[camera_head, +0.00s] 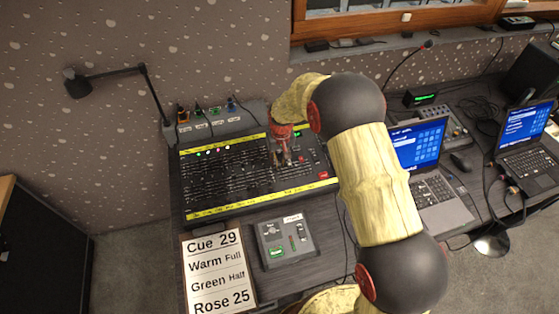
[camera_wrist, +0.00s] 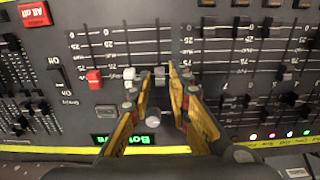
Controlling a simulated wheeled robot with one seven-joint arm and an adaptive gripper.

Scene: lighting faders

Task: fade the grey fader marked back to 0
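My gripper (camera_head: 284,160) is over the right part of the large black lighting desk (camera_head: 222,209). In the wrist view my gripper (camera_wrist: 159,76) has two yellow-and-black fingers, apart and pointing at the fader rows. A dark grey fader cap (camera_wrist: 160,76) sits in the gap between the fingertips, with no clear contact. Just left of the fingers is a pale grey-white cap (camera_wrist: 129,75), then a red cap (camera_wrist: 94,77). All three stand near the same scale line. The wrist picture is upside down, and I cannot read which fader is marked back.
More black faders (camera_wrist: 284,74) lie to the right. A cue card (camera_head: 218,271) and small control box (camera_head: 287,239) lie before the desk. A laptop (camera_head: 432,188) stands right of my arm.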

